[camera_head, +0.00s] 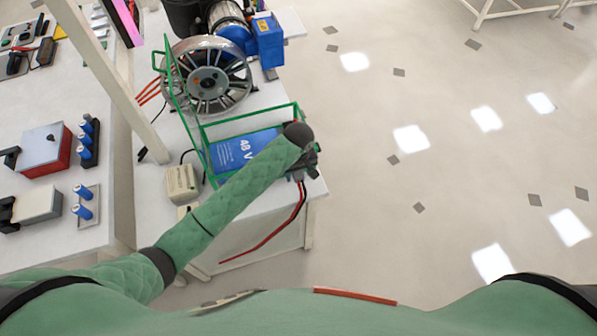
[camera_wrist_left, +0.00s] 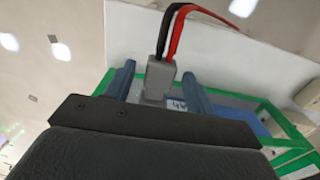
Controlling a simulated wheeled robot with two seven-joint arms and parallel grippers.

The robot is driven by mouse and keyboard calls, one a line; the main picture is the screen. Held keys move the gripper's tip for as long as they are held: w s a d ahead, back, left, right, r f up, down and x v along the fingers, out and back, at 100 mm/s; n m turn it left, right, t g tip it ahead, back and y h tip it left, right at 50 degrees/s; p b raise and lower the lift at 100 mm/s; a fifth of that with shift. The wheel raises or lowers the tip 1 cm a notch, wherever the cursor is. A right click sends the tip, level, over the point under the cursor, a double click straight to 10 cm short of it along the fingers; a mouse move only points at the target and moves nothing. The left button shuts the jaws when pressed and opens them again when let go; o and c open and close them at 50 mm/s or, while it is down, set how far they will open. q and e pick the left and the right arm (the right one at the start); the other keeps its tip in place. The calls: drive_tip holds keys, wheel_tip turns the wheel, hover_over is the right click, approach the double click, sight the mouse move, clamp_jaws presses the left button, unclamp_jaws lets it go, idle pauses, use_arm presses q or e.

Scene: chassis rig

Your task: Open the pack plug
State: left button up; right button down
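The blue 48 V pack (camera_head: 236,152) sits in a green frame (camera_head: 250,113) on the white table's front right corner. In the left wrist view a grey plug (camera_wrist_left: 161,76) with a red and a black cable stands at the pack's end. My left gripper (camera_wrist_left: 155,72) is open around the plug, one finger on each side, with a visible gap at both. In the head view my left gripper (camera_head: 306,163) is at the pack's right end, and my forearm and wrist hide the plug and part of the pack. My right gripper is not in view.
A spoked wheel motor (camera_head: 208,80) stands behind the pack. A beige box (camera_head: 183,183) sits left of it. Red and black cables (camera_head: 286,225) hang over the table's front edge. A side bench with a red box (camera_head: 45,150) is at left. Floor at right is clear.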

sight(299, 174)
use_arm(q)
drive_tip(key=shift+r, duration=0.15)
wheel_tip(299, 174, up, 7)
drive_tip(key=b, duration=0.3)
drive_tip(key=shift+f, duration=0.2)
drive_tip(key=shift+r, duration=0.45)
